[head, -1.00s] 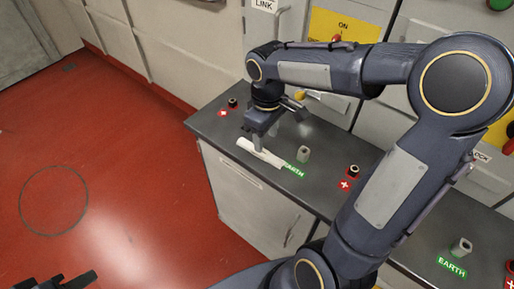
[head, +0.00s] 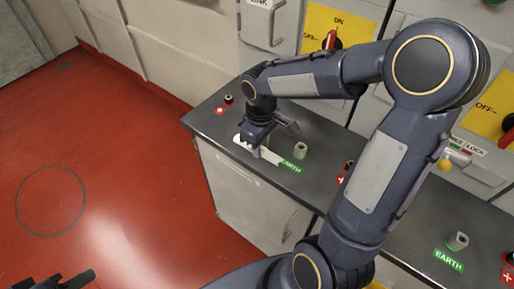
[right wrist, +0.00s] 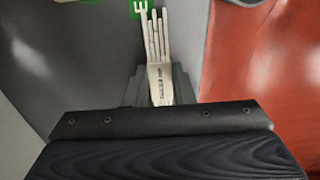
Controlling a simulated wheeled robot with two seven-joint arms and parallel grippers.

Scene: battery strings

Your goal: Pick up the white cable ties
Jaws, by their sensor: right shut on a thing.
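The white cable ties (head: 270,156) lie at the front edge of the dark counter, beside a green EARTH label. My right gripper (head: 252,144) is down at them and covers their middle in the head view. In the right wrist view the bundle of white strips (right wrist: 158,45) runs between the two grey fingers, and the right gripper (right wrist: 160,88) is shut on it. I cannot tell whether the ties are clear of the counter. A dark part of my left gripper (head: 65,281) shows at the bottom left corner, cut off by the frame.
The dark counter (head: 318,137) bears a grey EARTH post (head: 300,150) just right of the ties and a black terminal (head: 229,99) behind them. Cabinets with yellow ON/OFF switch panels (head: 318,35) stand behind. Open red floor (head: 110,160) lies to the left.

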